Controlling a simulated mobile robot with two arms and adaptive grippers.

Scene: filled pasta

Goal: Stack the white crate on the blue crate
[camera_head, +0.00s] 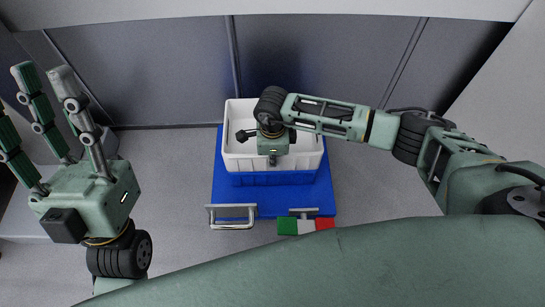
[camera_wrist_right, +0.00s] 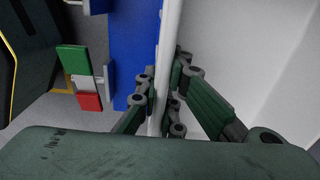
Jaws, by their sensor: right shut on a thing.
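The white crate (camera_head: 313,154) is in the middle of the head view, directly over the blue crate (camera_head: 273,179). Only a strip of the blue crate's front shows below it. I cannot tell whether the white crate rests on it or hangs slightly above. My right gripper (camera_head: 272,160) is shut on the white crate's front wall. In the right wrist view, the wall of the white crate (camera_wrist_right: 168,45) stands between the fingers (camera_wrist_right: 162,100). My left gripper (camera_head: 38,80) is open and empty at the far left, fingers pointing up, away from the crates.
A wider blue base (camera_head: 225,190) lies under the crates, with a metal handle (camera_head: 232,215) and a green, white and red flag plate (camera_head: 306,226) at its front. Grey walls (camera_head: 330,55) stand behind. Grey floor is free to either side.

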